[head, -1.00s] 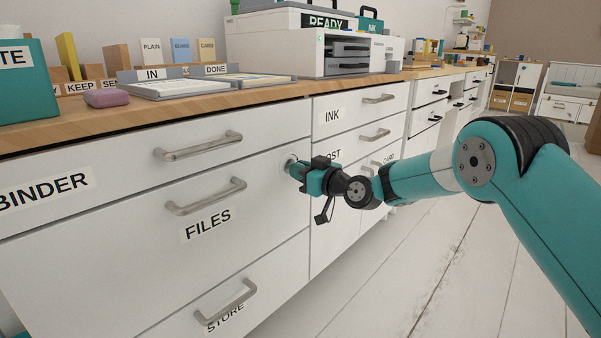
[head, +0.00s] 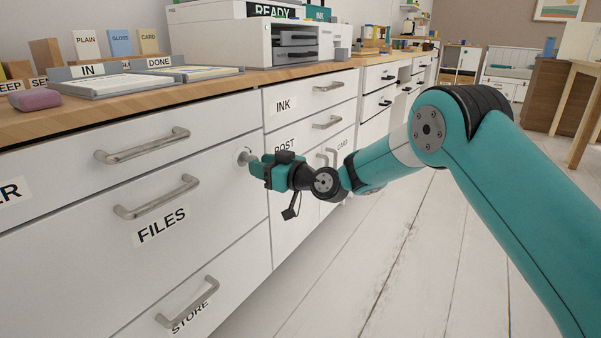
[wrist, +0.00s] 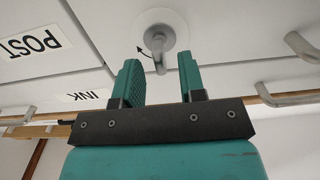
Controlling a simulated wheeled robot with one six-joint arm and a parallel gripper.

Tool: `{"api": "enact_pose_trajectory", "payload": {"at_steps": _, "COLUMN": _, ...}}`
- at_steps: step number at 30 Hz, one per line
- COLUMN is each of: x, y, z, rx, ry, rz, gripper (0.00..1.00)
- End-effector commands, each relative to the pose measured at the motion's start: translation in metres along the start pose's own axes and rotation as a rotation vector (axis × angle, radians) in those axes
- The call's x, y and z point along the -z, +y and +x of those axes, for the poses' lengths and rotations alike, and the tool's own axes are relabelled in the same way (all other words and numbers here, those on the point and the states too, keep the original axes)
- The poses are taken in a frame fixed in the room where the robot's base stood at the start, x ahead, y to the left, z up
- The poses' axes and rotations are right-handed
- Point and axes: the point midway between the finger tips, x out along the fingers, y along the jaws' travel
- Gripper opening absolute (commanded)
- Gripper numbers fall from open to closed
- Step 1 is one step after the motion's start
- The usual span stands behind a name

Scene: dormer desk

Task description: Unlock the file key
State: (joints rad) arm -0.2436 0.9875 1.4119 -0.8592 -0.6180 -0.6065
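The file key (head: 246,158) sits in a round silver lock plate at the upper right of the FILES drawer (head: 90,240), which is shut. In the wrist view the grey key (wrist: 157,46) sticks out of its pale disc, with a curved black arrow beside it. My gripper (head: 258,168) is at the lock in the head view. In the wrist view my gripper (wrist: 159,62) has its two teal fingers apart, with the key's end in line with the gap between their tips. Clear space shows on both sides of the key, and neither finger appears to touch it.
Drawer handles stick out nearby: the FILES handle (head: 157,198), the drawer handle above it (head: 143,146) and the INK handle (head: 329,86). The wooden desk top (head: 200,88) overhangs above, holding trays and a printer (head: 285,40). The white floor (head: 350,290) at right is clear.

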Motion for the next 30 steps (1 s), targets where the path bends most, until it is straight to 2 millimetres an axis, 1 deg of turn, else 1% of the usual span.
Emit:
{"api": "enact_pose_trajectory", "payload": {"at_steps": 1, "x": 0.003, "y": 0.002, "z": -0.013, "rx": -0.003, "ry": -0.004, "rz": 0.004, "gripper": 0.37}}
{"api": "enact_pose_trajectory", "payload": {"at_steps": 9, "x": 0.002, "y": 0.002, "z": -0.084, "rx": -0.006, "ry": -0.003, "rz": 0.005, "gripper": 0.37}}
{"api": "enact_pose_trajectory", "payload": {"at_steps": 12, "x": 0.001, "y": 0.001, "z": -0.106, "rx": -0.004, "ry": -0.004, "rz": 0.005, "gripper": 0.37}}
{"api": "enact_pose_trajectory", "payload": {"at_steps": 15, "x": 0.001, "y": 0.001, "z": -0.123, "rx": -0.004, "ry": -0.002, "rz": 0.003, "gripper": 0.37}}
{"api": "enact_pose_trajectory", "payload": {"at_steps": 18, "x": 0.001, "y": 0.001, "z": -0.135, "rx": -0.003, "ry": -0.002, "rz": 0.002, "gripper": 0.37}}
{"api": "enact_pose_trajectory", "payload": {"at_steps": 21, "x": 0.001, "y": 0.001, "z": -0.141, "rx": -0.002, "ry": -0.001, "rz": 0.000, "gripper": 0.37}}
{"api": "enact_pose_trajectory", "payload": {"at_steps": 30, "x": 0.000, "y": 0.000, "z": -0.143, "rx": 0.000, "ry": 0.001, "rz": -0.001, "gripper": 0.37}}
